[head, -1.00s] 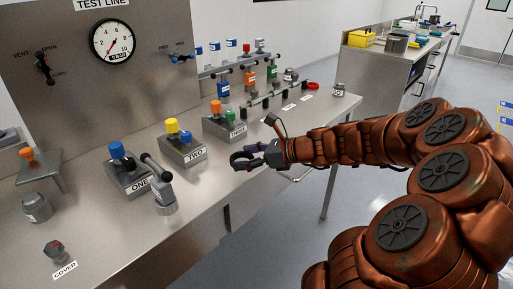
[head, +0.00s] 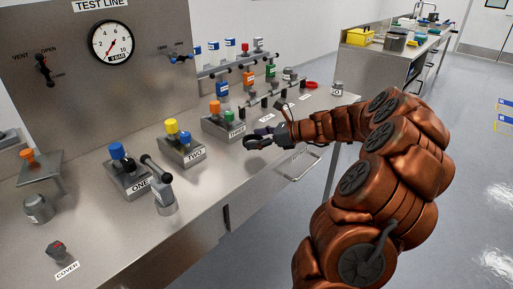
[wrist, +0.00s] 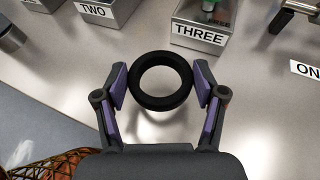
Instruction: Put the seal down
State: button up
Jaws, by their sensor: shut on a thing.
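The seal is a black ring (wrist: 160,81). In the wrist view it lies between the two purple-padded fingers of my gripper (wrist: 160,88), which are shut on its outer sides. In the head view my gripper (head: 268,138) is over the bench's front part, in front of the block labelled THREE, and the dark ring (head: 257,142) shows at its tip. Bare bench top shows through the ring. I cannot tell whether the ring touches the bench or hangs just above it.
The block THREE (head: 223,127) stands behind the gripper, with block TWO (head: 181,151) and block ONE (head: 132,182) to the left. A grey handled part (head: 161,192) stands near ONE. A red ring (head: 311,85) lies farther back.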

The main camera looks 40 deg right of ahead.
aim_at(258, 154)
jog(key=shift+f, duration=1.75)
jog(key=o, duration=1.1)
jog(key=shift+f, duration=0.1)
jog(key=shift+s+d+r, duration=0.15)
jog(key=shift+s+r, duration=0.05)
jog(key=shift+r, duration=0.05)
jog(key=v, duration=1.1)
jog(key=shift+d, duration=0.2)
